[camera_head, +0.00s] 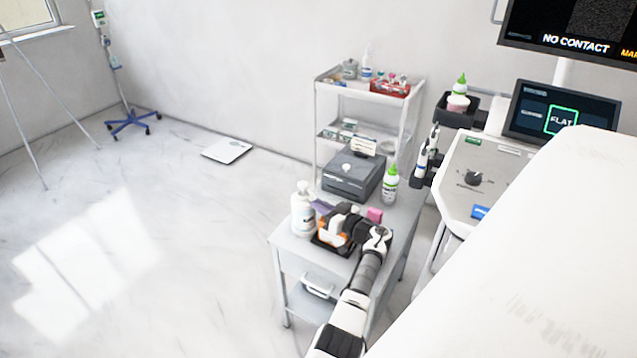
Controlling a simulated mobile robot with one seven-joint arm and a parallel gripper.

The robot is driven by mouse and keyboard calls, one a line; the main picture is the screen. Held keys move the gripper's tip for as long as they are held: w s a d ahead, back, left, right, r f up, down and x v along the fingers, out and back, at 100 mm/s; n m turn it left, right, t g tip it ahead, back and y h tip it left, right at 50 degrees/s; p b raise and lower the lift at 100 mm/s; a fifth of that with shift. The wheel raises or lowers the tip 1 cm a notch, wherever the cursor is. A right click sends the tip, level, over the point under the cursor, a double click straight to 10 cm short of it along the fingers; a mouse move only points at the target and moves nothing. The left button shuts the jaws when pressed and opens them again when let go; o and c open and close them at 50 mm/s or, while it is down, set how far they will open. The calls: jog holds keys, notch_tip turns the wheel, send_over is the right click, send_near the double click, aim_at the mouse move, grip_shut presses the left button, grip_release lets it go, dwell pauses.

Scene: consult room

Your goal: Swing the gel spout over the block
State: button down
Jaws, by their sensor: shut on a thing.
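A white pump bottle (303,213) stands upright at the left edge of the grey cart top. Its pump head and spout (303,187) are small here, and I cannot tell exactly which way the spout points. Just right of it, a block with orange edges (320,239) sits in a dark tray (331,252), partly hidden by my gripper. My gripper (335,228) is low over this block, right of the bottle, shut on a small white thing that the fingers and wrist mostly hide. I cannot tell whether that thing touches the block.
Behind my gripper are a dark grey box (353,177), a green-capped bottle (391,184), a pink block (374,215) and a purple item (321,206). A shelf trolley (318,105) stands behind.

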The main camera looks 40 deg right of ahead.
jog(key=shift+d+n+y+b, duration=0.4)
jog(key=shift+y+b, duration=0.4)
jog(key=shift+b, duration=0.3)
jog(key=shift+s, duration=0.1)
jog(key=c, duration=1.6)
grip_release()
jog(key=shift+o, duration=0.2)
notch_tip(320, 180, up, 20)
jog(key=shift+p, duration=0.45)
